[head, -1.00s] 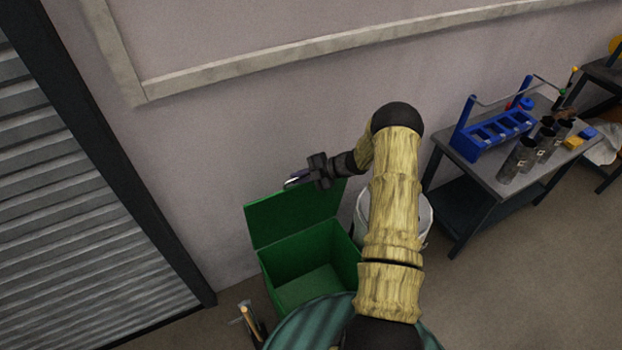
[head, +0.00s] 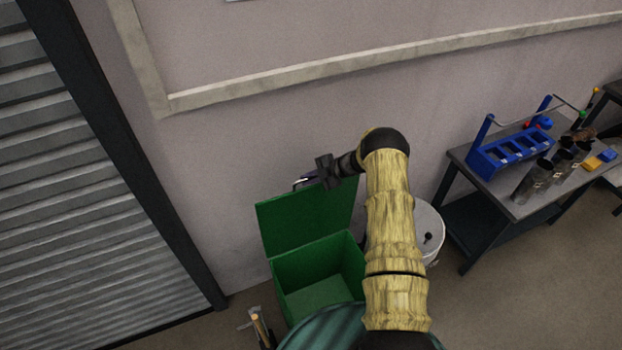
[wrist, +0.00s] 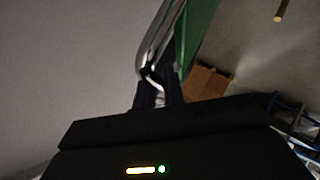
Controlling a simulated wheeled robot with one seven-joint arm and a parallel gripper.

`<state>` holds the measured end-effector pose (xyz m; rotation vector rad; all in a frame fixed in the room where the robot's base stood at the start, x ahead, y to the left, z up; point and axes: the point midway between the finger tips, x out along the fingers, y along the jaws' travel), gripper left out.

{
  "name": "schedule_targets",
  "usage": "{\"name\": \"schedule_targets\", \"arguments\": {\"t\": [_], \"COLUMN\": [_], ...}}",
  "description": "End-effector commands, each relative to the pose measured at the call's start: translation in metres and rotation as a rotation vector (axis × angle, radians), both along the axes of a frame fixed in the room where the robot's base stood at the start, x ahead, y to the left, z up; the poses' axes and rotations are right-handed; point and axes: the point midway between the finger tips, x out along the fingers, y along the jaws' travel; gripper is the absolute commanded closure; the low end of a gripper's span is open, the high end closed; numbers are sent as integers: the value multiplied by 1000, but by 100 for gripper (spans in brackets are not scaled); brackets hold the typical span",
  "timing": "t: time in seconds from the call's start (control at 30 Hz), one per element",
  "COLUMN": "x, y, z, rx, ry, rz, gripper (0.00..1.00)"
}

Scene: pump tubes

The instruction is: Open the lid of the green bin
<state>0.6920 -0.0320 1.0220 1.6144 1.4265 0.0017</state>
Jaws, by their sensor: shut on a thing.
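The green bin (head: 285,275) stands low by the wall with its inside showing, empty as far as I can see. Its lid (head: 290,218) is swung up, standing close to upright at the back of the bin, near the wall. A metal handle (head: 299,182) is at the lid's top edge. My gripper (head: 312,178) is at that edge. In the wrist view, the gripper fingers (wrist: 153,85) are closed on the bright handle bar (wrist: 158,40), beside the green lid (wrist: 198,28). My arm hides part of the bin's right side.
A white bucket (head: 431,222) stands right of the bin, partly behind my arm. A dark table (head: 480,185) with a blue rack (head: 505,152) and dark cylinders is farther right. Tools with wooden handles (head: 261,328) stand at the bin's front left. The wall is close behind.

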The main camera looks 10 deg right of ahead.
Motion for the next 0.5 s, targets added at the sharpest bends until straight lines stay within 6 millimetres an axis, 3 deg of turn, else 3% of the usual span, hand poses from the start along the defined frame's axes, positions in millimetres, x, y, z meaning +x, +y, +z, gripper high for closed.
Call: {"name": "schedule_targets", "arguments": {"t": [0.07,0.1,0.2,0.5], "x": [1,1,0,0], "y": [0,0,0,-2], "z": [1,1,1,1], "rx": [1,1,1,0], "ry": [-3,-3,-2,-1], "rz": [1,1,-1,-2], "gripper": [100,83,68,68]}}
